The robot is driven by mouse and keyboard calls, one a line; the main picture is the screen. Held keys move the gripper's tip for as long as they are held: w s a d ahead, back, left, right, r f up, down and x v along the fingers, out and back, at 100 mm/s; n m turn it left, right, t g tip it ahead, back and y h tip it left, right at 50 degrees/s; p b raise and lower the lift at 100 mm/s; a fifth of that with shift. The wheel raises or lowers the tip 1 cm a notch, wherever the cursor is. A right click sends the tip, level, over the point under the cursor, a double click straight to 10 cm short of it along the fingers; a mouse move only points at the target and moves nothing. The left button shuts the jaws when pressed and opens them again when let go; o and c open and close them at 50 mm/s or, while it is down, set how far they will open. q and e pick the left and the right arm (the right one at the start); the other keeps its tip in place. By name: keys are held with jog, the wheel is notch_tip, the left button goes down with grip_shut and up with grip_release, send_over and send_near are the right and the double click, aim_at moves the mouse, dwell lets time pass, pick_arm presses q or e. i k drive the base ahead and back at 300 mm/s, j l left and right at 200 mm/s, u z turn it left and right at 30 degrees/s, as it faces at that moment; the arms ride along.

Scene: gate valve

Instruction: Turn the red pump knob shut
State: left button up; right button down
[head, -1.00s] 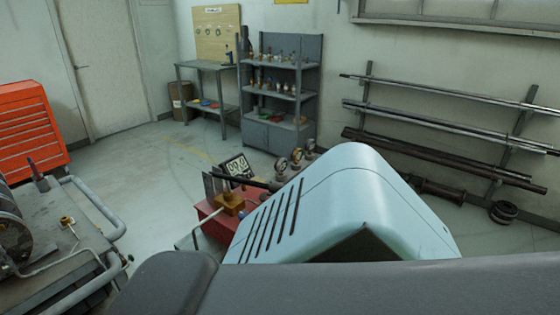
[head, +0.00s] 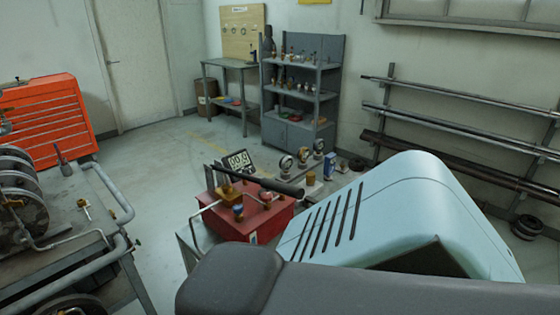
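A red pump (head: 265,222) stands on a low metal stand in the middle of the head view. It carries a brass block (head: 228,192), a black lever handle (head: 262,182) and small fittings on top. I cannot make out a red knob for certain; the fittings are small and the lever covers part of the pump top. My light blue and dark grey arm parts fill the lower right, close to the camera and in front of the pump's right side. Neither gripper shows.
A grey cart with pipe rails (head: 107,187) and reels stands at the left. Dial gauges (head: 303,157) stand behind the pump. A red tool chest (head: 45,118), shelf unit (head: 290,131) and wall pipe rack (head: 450,125) are farther back. Floor is clear between cart and pump.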

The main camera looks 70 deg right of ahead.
aim_at(266, 197)
jog(key=z, duration=2.25)
jog(key=i+j, duration=0.15)
jog(key=i, duration=0.15)
jog(key=i+j, duration=0.15)
jog(key=i, duration=0.1)
